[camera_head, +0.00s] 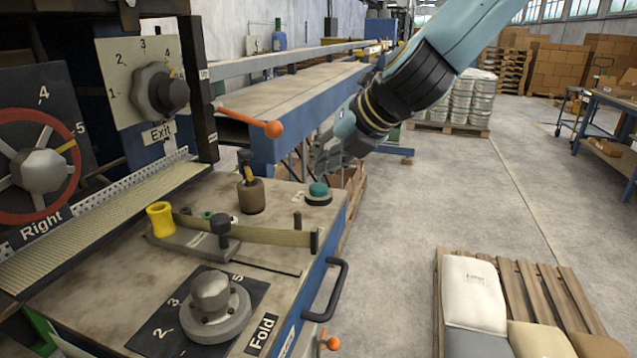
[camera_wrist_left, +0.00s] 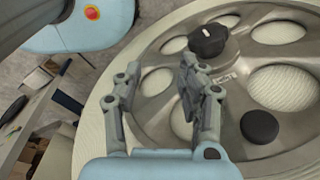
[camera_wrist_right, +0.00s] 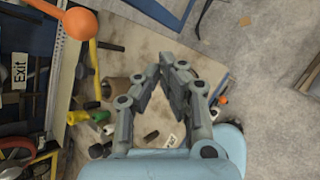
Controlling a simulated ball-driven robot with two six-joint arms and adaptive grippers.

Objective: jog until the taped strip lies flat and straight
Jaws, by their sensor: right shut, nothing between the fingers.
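The olive strip (camera_head: 270,236) runs from the yellow spool (camera_head: 160,219) past a dark post (camera_head: 221,228) to an end bracket on the worktop. It looks fairly straight, though the post hides part of it. A ribbed cream web (camera_head: 110,215) lies at the machine's left. A green button (camera_head: 319,189) stands at the worktop's far right corner. My right gripper (camera_head: 322,165) is shut and empty, above and behind the button; its fingertips meet in the right wrist view (camera_wrist_right: 163,70). My left gripper (camera_wrist_left: 160,75) is open and empty before a large spoked wheel (camera_wrist_left: 225,75).
The Exit knob (camera_head: 160,89), Right handwheel (camera_head: 38,170) and Fold knob (camera_head: 211,299) are on the machine. An orange-tipped lever (camera_head: 272,129) sticks out near my right arm.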

